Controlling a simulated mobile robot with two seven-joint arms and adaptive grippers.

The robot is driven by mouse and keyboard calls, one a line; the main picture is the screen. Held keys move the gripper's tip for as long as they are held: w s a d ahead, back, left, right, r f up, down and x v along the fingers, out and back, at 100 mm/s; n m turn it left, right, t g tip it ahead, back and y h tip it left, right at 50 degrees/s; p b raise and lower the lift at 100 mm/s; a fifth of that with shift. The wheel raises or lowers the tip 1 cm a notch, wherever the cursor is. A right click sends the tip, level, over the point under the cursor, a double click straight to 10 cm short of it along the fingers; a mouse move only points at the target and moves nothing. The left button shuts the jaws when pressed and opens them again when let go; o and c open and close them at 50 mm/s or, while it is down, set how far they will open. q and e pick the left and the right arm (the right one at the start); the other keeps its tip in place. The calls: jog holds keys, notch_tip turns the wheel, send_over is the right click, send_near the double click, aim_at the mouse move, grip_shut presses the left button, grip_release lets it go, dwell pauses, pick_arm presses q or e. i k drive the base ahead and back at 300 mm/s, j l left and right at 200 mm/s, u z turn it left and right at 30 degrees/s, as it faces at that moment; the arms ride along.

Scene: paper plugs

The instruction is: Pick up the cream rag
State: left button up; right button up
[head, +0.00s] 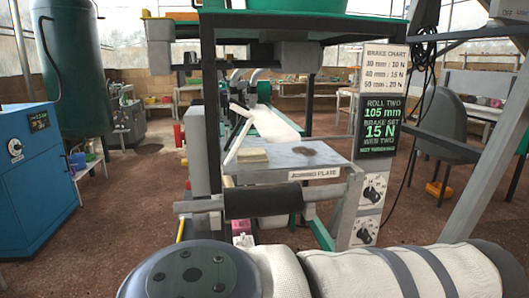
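A small folded cream rag (252,155) lies flat near the left end of a grey metal plate (340,160) on the machine in the middle of the head view. A dark stain or patch shows on the plate to the right of the rag. Neither of my grippers shows in this view. Parts of my own arm, with a dark rounded joint and pale covering, fill the bottom edge, well below and in front of the rag.
A black roller (265,200) on a grey shaft sits just below the plate's front edge. A dark frame post (211,110) stands left of the rag, and a slanted pale bar is close by. A brake chart sign (384,70) and dials stand at the right.

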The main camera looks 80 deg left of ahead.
aim_at(256, 154)
jog(key=i+u, duration=0.3)
jog(key=u, duration=0.15)
jog(key=i+l+u, duration=0.15)
jog(key=u, duration=0.3)
jog(key=i+l+u, duration=0.3)
jog(key=u, duration=0.15)
jog(key=i+l+u, duration=0.2)
jog(key=u, duration=0.2)
jog(key=l, duration=0.1)
